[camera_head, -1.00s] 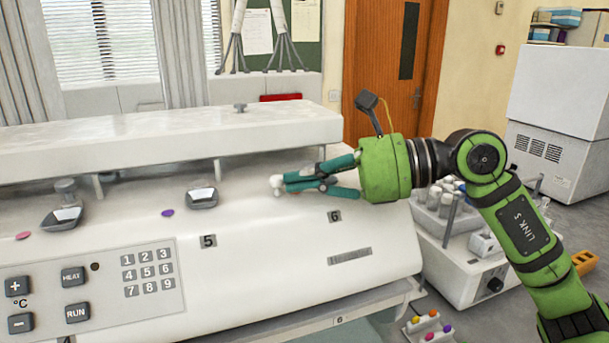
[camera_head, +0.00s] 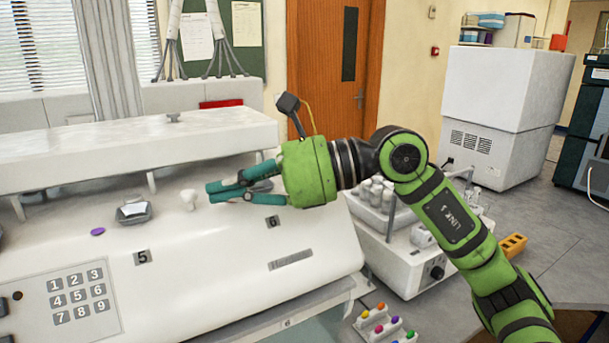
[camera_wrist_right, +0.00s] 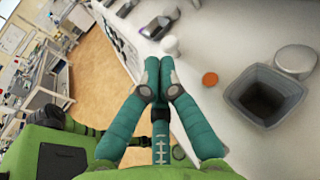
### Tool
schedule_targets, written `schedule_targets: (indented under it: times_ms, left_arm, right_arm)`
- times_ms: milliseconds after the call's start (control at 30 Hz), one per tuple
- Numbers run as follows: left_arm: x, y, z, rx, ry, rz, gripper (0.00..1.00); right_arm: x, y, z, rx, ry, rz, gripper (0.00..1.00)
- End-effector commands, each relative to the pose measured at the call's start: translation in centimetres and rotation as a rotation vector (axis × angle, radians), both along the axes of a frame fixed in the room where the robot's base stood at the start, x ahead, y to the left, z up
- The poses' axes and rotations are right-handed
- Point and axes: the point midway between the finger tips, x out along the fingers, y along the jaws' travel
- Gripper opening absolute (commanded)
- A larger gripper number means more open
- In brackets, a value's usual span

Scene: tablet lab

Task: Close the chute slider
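The chute slider seems to be the small white knob (camera_head: 187,201) on the sloped white panel of the machine, between the station labelled 5 and the one labelled 6. It also shows in the right wrist view (camera_wrist_right: 170,45), just beyond my fingertips. My right gripper (camera_head: 208,192) has teal fingers pointing left at the knob, with a small gap between. In the right wrist view the fingertips (camera_wrist_right: 160,63) meet with nothing visible between them. A dark square chute cup (camera_wrist_right: 265,94) lies right of the fingers; in the head view they mostly hide it. My left gripper is out of view.
A grey cup (camera_head: 133,212) and a purple disc (camera_head: 98,231) are left of the knob. An orange disc (camera_wrist_right: 210,78) lies near the fingers. A raised white ledge (camera_head: 130,150) runs behind the panel. A bottle device (camera_head: 405,250) stands to the right.

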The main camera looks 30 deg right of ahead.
Motion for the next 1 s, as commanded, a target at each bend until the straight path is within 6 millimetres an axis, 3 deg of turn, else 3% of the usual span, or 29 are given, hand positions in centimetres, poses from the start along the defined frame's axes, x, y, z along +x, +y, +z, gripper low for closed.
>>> schedule_targets:
  times_ms: [300, 500, 1000]
  left_arm:
    - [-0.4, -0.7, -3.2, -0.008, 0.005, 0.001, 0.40]
    - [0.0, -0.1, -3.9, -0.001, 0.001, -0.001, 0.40]
    - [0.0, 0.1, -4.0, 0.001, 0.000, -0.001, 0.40]
  right_arm:
    - [-2.6, -6.2, 1.2, 0.001, -0.002, -0.004, 0.00]
    - [-3.8, -8.6, 2.0, 0.002, -0.001, -0.001, 0.00]
    - [-4.2, -9.3, 2.3, 0.001, -0.001, 0.001, 0.00]
